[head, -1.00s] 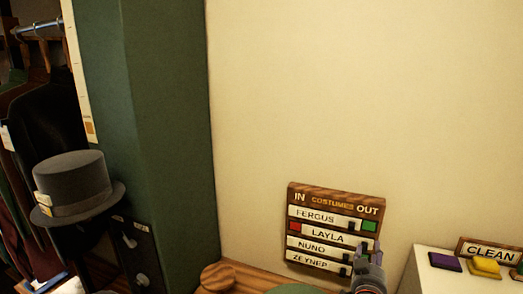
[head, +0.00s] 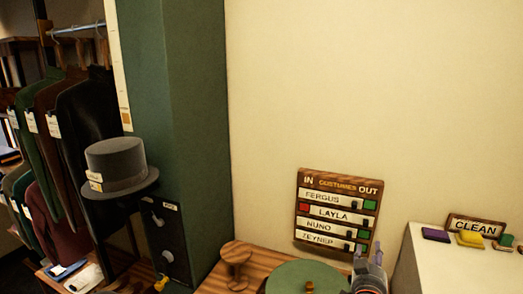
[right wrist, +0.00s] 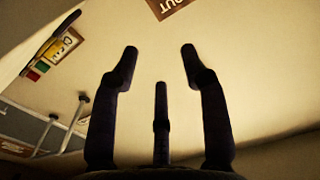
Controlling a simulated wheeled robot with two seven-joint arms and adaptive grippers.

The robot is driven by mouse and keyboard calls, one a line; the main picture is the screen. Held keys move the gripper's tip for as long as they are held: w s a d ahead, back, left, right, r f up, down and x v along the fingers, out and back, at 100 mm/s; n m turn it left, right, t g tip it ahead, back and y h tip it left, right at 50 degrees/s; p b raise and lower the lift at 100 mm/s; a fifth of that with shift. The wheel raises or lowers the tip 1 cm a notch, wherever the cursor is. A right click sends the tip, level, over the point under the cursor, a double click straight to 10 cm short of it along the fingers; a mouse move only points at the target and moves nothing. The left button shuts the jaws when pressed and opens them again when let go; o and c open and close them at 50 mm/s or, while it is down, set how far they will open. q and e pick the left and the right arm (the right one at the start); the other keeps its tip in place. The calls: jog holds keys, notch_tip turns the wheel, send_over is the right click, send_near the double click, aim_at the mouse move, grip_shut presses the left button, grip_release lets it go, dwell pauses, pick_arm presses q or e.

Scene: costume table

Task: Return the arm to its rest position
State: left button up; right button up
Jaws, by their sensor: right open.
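My right gripper (head: 368,270) shows at the bottom of the head view, in front of the lower right corner of the costume board. In the right wrist view its dark fingers (right wrist: 159,52) stand apart with nothing between them. The wooden costume board (head: 318,249) is on the cream wall, with name plates between IN and OUT. The Layla plate sits to the right with red at its left; the Fergus row shows green at its right. A corner of the board reading OUT (right wrist: 172,6) shows at the top of the wrist view. My left gripper is not in view.
A grey top hat (head: 115,158) stands at left by a green pillar (head: 190,130) and hanging clothes (head: 85,130). A wooden spool (head: 236,262) and a round green top (head: 300,275) are below the board. A CLEAN sign (head: 475,227) stands with coloured pads on a white stand (head: 450,265).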

jog(key=s+a+f+n+g+y, duration=0.1)
jog(key=s+a+f+g+y, duration=0.15)
jog(key=f, duration=0.75)
jog(key=s+a+f+g+y, duration=0.2)
jog(key=a+f, duration=0.1)
jog(key=f, duration=0.8)
jog(key=s+a+f+n+g+y, duration=0.1)
jog(key=s+a+f+g+y, duration=0.15)
jog(key=f, duration=0.75)
jog(key=s+a+f+g+y, duration=0.2)
jog(key=s+a+f+g, duration=0.3)
jog(key=s+f, duration=0.55)
jog(key=s+a+f+g+y, duration=0.2)
jog(key=s+a+f+g, duration=0.5)
jog(key=s, duration=0.7)
pick_arm(q)
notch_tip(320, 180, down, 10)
jog(key=b, duration=1)
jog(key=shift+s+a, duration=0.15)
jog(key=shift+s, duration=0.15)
pick_arm(e)
notch_tip(320, 180, down, 9)
jog(key=w+t, duration=0.1)
jog(key=t, duration=0.1)
jog(key=shift+w+a+t, duration=0.25)
jog(key=shift+a+t, duration=0.05)
jog(key=shift+t, duration=0.1)
jog(key=shift+f, duration=0.1)
